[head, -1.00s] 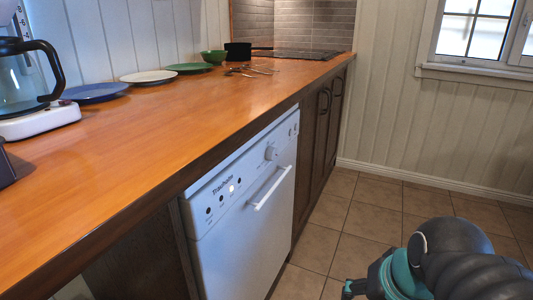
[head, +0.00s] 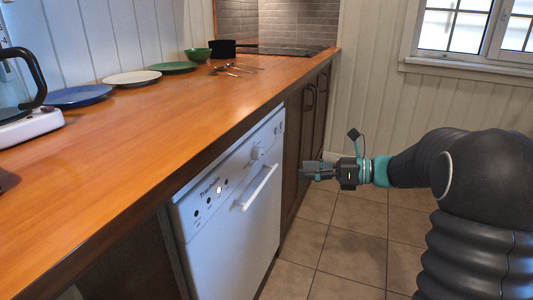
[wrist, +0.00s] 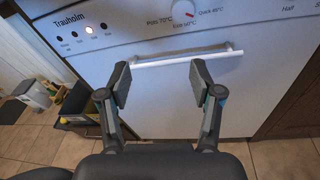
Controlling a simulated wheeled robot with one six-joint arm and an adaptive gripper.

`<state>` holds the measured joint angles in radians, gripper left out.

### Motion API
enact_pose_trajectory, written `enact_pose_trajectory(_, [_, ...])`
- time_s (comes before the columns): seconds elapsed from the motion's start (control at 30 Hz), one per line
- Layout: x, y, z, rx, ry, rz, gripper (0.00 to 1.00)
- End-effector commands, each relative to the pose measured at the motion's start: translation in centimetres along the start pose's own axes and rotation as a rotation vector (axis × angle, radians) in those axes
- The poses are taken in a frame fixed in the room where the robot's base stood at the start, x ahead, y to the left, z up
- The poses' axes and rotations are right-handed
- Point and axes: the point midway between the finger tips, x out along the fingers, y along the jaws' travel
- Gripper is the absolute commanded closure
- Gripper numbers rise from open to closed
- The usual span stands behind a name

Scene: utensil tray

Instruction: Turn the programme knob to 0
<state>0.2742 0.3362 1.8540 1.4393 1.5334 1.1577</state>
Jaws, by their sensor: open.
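The white dishwasher (head: 232,215) is built in under the counter, with its door shut. Its programme knob (head: 256,152) is a round white dial on the upper panel. My gripper (head: 308,171) is in front of the dishwasher, apart from the knob. In the wrist view my gripper (wrist: 156,85) is open and empty, its fingers below the knob.
The orange wooden counter (head: 150,120) overhangs the dishwasher. On it stand a coffee maker (head: 25,125), plates (head: 132,78), a green bowl (head: 198,55), a black pan (head: 222,48) and cutlery (head: 235,68). The tiled floor (head: 330,240) in front is clear.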

Motion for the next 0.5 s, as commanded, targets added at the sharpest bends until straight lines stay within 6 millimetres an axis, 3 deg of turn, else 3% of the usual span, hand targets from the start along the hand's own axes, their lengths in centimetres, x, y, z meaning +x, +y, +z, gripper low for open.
enact_pose_trajectory(0.1, [-0.8, -2.4, 0.4, 0.089, -0.088, -0.011, 0.35])
enact_pose_trajectory(0.27, [-0.9, -3.5, 0.8, 0.134, -0.138, -0.012, 0.35])
enact_pose_trajectory(0.5, [1.9, -3.6, 1.2, 0.136, -0.139, -0.010, 0.35])
